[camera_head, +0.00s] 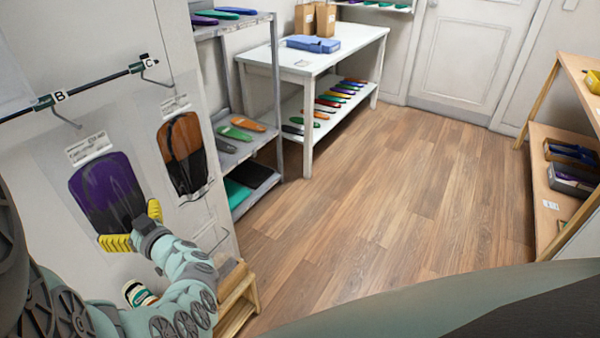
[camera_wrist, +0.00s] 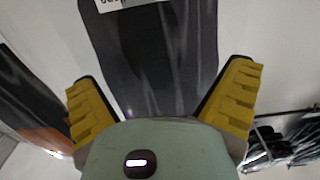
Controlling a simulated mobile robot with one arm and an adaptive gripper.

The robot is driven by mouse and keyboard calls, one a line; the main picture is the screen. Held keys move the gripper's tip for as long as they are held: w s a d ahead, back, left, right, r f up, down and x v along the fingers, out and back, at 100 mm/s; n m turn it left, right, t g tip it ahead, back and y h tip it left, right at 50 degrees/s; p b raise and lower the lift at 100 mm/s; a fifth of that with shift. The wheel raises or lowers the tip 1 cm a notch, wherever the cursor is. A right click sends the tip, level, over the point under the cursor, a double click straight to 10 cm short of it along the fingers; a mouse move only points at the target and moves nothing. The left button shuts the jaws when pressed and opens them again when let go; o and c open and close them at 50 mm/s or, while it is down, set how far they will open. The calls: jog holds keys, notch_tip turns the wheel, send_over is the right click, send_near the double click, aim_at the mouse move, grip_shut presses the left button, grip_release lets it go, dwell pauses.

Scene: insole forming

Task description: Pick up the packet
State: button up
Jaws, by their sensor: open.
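A clear packet with dark purple and black insoles (camera_head: 106,190) hangs flat at the wall under the hook marked B, with a white label at its top. My gripper (camera_head: 132,228) is at the packet's lower end, its yellow fingers apart. In the wrist view, the packet (camera_wrist: 150,55) lies between the spread yellow fingers of my gripper (camera_wrist: 163,98), with a gap on both sides. A second packet with orange and black insoles (camera_head: 184,153) hangs to the right under hook C. It also shows at the left of the wrist view (camera_wrist: 35,95).
A grey shelf (camera_head: 237,158) with several insoles stands right of the hanging packets. Behind it is a white table (camera_head: 345,50) with a blue tray (camera_head: 313,43) and cardboard boxes. A wooden shelf (camera_head: 552,130) is at the right. The wooden floor between is clear.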

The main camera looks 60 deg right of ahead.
jog(key=shift+w+d, duration=0.1)
jog(key=shift+w, duration=0.75)
jog(key=shift+c, duration=0.2)
jog(key=c, duration=1.1)
